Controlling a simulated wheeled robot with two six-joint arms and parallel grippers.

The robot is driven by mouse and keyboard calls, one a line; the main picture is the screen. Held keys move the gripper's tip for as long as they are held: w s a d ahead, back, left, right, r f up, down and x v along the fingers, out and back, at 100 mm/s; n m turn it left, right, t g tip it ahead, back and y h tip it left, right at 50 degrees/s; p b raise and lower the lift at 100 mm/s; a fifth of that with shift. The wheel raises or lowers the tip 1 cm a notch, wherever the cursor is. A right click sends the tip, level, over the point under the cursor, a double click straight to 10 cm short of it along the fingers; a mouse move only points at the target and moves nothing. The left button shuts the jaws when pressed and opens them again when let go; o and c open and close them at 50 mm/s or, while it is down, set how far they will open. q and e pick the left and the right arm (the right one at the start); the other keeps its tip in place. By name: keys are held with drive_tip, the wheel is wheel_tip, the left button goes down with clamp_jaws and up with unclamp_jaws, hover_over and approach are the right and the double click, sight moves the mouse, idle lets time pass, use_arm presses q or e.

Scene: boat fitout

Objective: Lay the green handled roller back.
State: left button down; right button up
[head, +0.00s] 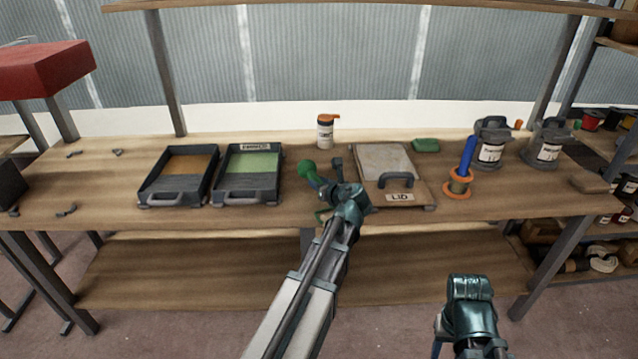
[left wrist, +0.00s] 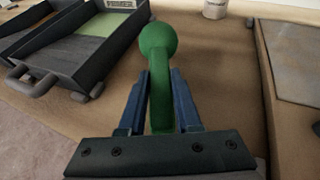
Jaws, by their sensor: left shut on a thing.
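The green handled roller (left wrist: 157,40) shows as a green handle with a round knob in the left wrist view. The knob also shows in the head view (head: 307,169), over the bench between the green tray and the lid board. My left gripper (left wrist: 160,88) is shut on the handle, its two blue fingers on either side. In the head view the left gripper (head: 325,188) and wrist hide most of the roller. I cannot tell whether it touches the bench. My right gripper (head: 438,348) is low at the front, mostly cut off; its jaws cannot be judged.
A tray with brown inside (head: 151,191) and a labelled tray with green inside (head: 278,186) stand left.

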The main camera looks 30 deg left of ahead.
use_arm(q)
drive_tip(key=shift+f, duration=0.5)
use_arm(e)
drive_tip(key=shift+f, duration=0.55)
use_arm(q)
drive_tip(key=shift+f+b, duration=0.55)
drive_tip(key=shift+b, duration=0.2)
use_arm(e)
drive_tip(key=shift+f, duration=0.55)
use_arm(q)
drive_tip(key=c, duration=0.5)
unclamp_jaws()
use_arm(e)
drive_tip(key=shift+r, duration=0.1)
use_arm(q)
drive_tip(key=p+v, duration=0.5)
drive_tip(key=v, duration=0.8)
drive_tip(key=shift+s+d, duration=0.25)
drive_tip(key=shift+d, duration=0.05)
use_arm(e)
wheel_tip(320, 180, up, 5)
drive_tip(key=shift+r, duration=0.1)
